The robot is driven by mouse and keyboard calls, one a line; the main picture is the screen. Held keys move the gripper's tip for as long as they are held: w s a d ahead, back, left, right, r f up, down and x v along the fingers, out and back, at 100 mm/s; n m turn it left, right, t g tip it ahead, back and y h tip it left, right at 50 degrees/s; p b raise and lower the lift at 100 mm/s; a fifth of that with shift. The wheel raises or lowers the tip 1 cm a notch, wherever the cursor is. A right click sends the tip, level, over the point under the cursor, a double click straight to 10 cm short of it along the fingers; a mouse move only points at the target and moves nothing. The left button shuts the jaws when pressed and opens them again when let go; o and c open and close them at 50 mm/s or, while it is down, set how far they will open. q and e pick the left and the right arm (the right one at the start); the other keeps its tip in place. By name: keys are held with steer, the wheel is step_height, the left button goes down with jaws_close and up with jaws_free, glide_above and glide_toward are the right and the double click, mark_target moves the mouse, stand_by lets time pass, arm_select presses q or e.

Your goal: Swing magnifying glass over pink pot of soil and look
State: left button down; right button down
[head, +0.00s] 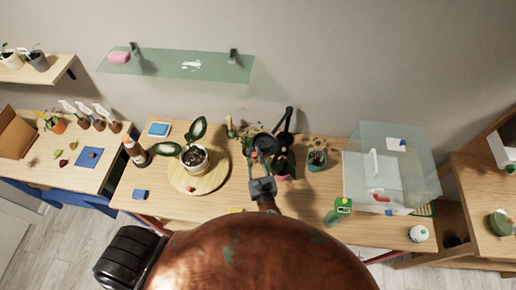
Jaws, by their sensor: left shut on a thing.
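The magnifying glass has a dark round head (265,143) and a black jointed arm (287,121) at the back middle of the table. My left gripper (264,163) reaches up from the bottom and is shut on the near edge of the magnifier head. The pink pot (284,178) stands just right of the gripper, with a dark-leaved plant over it. Its soil is mostly hidden by leaves. The head appears left of and behind the pink pot; I cannot tell whether it overlaps it from above. My right gripper is not in view.
A potted plant (195,158) stands on a round wooden board (211,180) to the left. A teal pot (317,160) is close on the right. A clear box (394,155) and a green bottle (339,211) stand farther right. A glass shelf (215,70) hangs above.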

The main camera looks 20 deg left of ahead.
arm_select(q)
steer(key=shift+d, duration=0.15)
steer(key=c, duration=1.9)
jaws_free()
steer(key=shift+o, duration=0.3)
steer(key=shift+s, duration=0.15)
steer(key=v, duration=0.7)
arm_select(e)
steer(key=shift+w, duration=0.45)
arm_select(q)
steer(key=shift+s+d, duration=0.1)
steer(key=shift+d, duration=0.05)
steer(key=shift+c, duration=0.2)
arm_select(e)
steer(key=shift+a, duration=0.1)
